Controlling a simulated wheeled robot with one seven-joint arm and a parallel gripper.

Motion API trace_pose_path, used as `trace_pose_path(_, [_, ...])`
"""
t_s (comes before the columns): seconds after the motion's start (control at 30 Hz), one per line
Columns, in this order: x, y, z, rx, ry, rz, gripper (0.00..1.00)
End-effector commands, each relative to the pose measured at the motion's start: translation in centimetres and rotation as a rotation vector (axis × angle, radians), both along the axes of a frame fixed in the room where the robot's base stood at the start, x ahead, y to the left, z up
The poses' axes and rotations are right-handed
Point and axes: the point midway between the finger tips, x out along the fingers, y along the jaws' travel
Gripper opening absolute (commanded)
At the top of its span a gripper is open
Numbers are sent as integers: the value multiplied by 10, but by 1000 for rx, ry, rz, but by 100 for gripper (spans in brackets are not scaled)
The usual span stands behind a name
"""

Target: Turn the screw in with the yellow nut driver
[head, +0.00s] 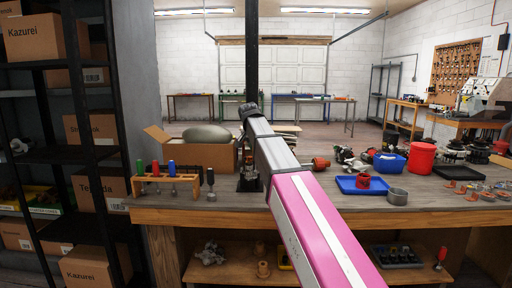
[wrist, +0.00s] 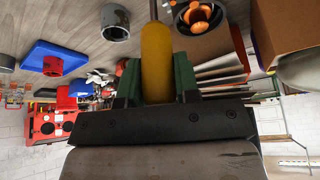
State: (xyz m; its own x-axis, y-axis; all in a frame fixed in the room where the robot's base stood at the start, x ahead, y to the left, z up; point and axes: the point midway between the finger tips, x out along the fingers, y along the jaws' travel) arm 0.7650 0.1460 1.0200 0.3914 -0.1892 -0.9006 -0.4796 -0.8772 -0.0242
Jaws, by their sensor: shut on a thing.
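The yellow nut driver (wrist: 156,50) shows in the wrist view, its handle between the green fingers of my gripper (wrist: 157,82). My gripper is shut on that handle. The driver's thin metal shaft runs off the top edge of the wrist view, so its tip is out of sight. The screw is not visible in either view, and I cannot tell whether the tip touches it. In the head view my arm covers the middle of the bench and hides the driver. A dark metal piece (head: 250,183) stands on the bench, partly behind my arm.
A wooden rack (head: 163,179) with green, red, blue and black-handled drivers stands left on the bench (head: 300,213). Behind it is an open cardboard box (head: 208,155). Right of my arm are a blue tray (head: 348,188), a grey cup (head: 397,196) and a red bucket (head: 421,159).

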Motion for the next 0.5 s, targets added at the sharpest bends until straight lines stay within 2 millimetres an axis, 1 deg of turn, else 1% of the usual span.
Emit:
trace_pose_path(0.37, [1,0,-1,1,1,-5,7])
trace_pose_path(0.5, [2,0,0,6,1,-109,7])
